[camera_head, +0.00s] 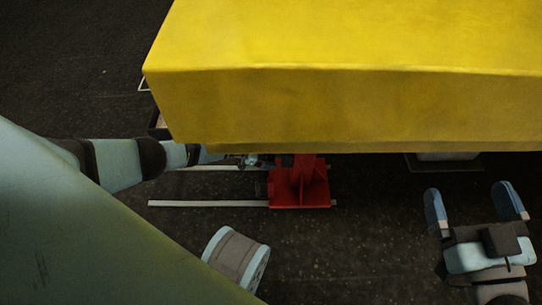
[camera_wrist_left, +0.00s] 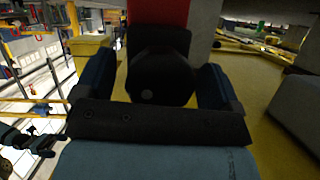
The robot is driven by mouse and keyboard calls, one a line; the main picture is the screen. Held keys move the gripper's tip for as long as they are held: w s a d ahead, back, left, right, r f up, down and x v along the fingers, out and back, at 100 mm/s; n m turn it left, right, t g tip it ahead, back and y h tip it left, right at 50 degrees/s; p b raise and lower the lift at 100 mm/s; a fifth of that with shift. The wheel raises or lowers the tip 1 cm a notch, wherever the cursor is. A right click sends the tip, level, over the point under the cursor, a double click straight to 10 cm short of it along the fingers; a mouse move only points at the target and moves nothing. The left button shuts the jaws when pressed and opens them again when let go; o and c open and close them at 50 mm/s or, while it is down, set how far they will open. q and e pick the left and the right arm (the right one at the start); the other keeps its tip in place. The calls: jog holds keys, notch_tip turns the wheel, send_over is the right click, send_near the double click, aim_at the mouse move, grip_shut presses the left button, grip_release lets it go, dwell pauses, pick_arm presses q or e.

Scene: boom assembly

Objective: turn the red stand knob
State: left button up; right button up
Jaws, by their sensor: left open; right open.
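The red stand (camera_head: 300,187) stands on the floor under the front edge of the yellow boom (camera_head: 350,105). Its upper part is hidden by the boom; a red strip of it (camera_wrist_left: 158,12) shows at the top of the left wrist view. Below the strip is a dark round knob (camera_wrist_left: 160,82). My left gripper (camera_wrist_left: 158,64) is open, one finger on each side of the knob; I cannot tell whether they touch it. In the head view this gripper is mostly hidden beneath the boom's edge. My right gripper (camera_head: 474,204) is open and empty at the lower right, apart from the boom.
A pale rail (camera_head: 205,203) lies on the dark floor, running left from the stand's base. A grey block (camera_head: 447,157) shows under the boom at right. The floor between the red stand and my right gripper is clear.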

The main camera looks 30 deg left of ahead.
pick_arm(q)
jog(key=shift+c, duration=0.3)
jog(key=c, duration=0.9)
